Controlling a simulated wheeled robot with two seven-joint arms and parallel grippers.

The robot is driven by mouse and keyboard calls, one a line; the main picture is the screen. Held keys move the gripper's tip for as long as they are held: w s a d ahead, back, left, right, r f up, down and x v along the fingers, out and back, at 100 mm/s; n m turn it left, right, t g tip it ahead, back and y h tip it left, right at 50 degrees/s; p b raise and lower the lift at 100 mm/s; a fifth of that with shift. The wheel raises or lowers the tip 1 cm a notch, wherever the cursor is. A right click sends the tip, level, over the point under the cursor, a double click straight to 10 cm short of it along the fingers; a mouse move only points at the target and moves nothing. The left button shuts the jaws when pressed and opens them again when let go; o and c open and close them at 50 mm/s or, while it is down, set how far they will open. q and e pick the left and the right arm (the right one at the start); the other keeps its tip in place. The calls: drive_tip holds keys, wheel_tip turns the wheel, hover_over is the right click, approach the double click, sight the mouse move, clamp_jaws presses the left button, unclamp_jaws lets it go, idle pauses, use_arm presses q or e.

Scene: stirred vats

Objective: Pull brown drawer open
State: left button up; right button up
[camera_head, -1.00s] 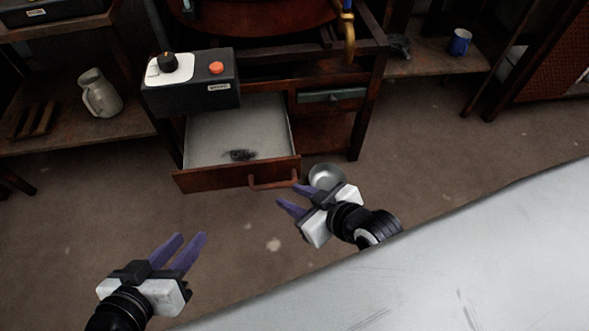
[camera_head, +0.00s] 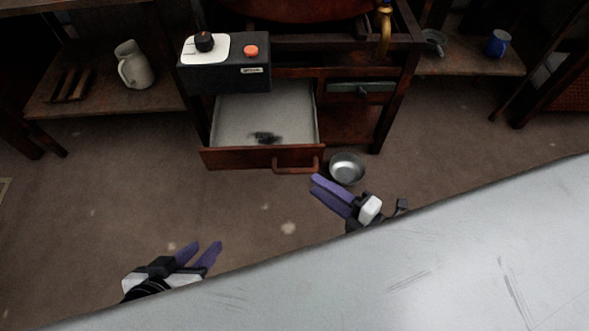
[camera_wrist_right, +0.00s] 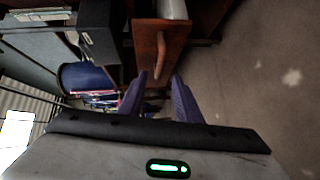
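The brown drawer (camera_head: 240,158) stands pulled out of the dark wooden cabinet, its pale inside showing with a small dark object (camera_head: 265,137) in it. Its brown handle (camera_head: 297,170) is on the front, right of middle. My right gripper (camera_head: 322,188) is below and right of the handle, apart from it. In the right wrist view its fingers (camera_wrist_right: 156,88) are spread and empty, with the drawer front (camera_wrist_right: 150,45) and handle (camera_wrist_right: 159,47) beyond them. My left gripper (camera_head: 200,250) is open and empty, low and left over the floor.
A metal bowl (camera_head: 347,168) is beside the drawer's right end. A black control box (camera_head: 228,76) with an orange button stands above the drawer. A closed green-fronted drawer (camera_head: 361,88) is to the right. A pale surface (camera_head: 400,275) fills the lower right. Floor at left is clear.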

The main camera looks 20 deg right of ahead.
sight(296, 170)
use_arm(q)
drive_tip(key=shift+w+d+r+h+b, duration=0.2)
drive_tip(key=shift+d+b, duration=0.2)
drive_tip(key=shift+b, duration=0.25)
drive_tip(key=shift+w+d+r+h+b, duration=0.1)
drive_tip(key=shift+d+h+b, duration=0.1)
drive_tip(key=shift+d+b, duration=0.3)
use_arm(e)
drive_tip(key=shift+x, duration=4.4)
use_arm(q)
drive_tip(key=shift+a, duration=0.1)
use_arm(e)
clamp_jaws()
